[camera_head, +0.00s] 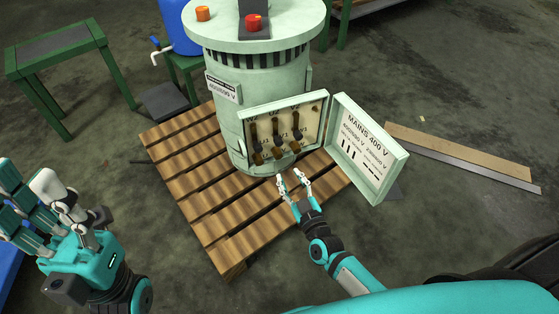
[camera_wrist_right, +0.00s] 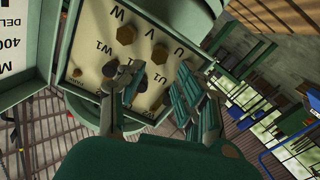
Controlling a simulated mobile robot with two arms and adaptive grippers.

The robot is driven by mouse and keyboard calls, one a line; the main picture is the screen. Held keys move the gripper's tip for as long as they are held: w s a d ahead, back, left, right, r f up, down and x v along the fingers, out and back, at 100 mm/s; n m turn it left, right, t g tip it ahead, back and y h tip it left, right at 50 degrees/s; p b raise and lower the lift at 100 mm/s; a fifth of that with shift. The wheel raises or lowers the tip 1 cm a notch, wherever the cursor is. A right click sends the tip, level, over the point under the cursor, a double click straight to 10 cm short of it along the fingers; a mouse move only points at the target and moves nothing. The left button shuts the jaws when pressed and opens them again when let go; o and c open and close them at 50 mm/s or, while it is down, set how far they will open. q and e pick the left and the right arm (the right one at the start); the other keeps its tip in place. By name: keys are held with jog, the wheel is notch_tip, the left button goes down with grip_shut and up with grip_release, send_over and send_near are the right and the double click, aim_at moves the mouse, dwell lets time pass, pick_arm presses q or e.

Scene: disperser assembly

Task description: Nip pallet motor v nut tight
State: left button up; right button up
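The pale green motor (camera_head: 262,85) stands upright on the wooden pallet (camera_head: 185,185). Its terminal box (camera_head: 241,130) is open, with labelled studs, brass hex nuts and dark link bars inside. In the right wrist view, the terminal board (camera_wrist_right: 92,62) carries letters including W, U and V and several brass nuts, one of them at the upper left (camera_wrist_right: 126,35). I cannot tell for sure which is the V nut. My right gripper (camera_head: 291,176) has its fingers apart just below and in front of the box; its fingers (camera_wrist_right: 165,92) frame the lower nuts. My left gripper (camera_head: 28,180) is open and empty, far left.
The box door (camera_head: 367,150) hangs open to the right of the box, close to my right gripper. A green table (camera_head: 60,60), a blue container (camera_head: 178,28) and planks (camera_head: 460,153) stand or lie around the pallet. The floor right of the pallet is mostly clear.

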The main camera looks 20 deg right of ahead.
aim_at(279, 158)
jog(key=w, duration=0.2)
jog(key=w+b, duration=0.1)
jog(key=w, duration=0.2)
jog(key=w+b, duration=0.1)
jog(key=w, duration=0.1)
jog(key=shift+w+a+f, duration=0.1)
jog(key=shift+w+a, duration=0.2)
jog(key=shift+w, duration=0.55)
grip_shut()
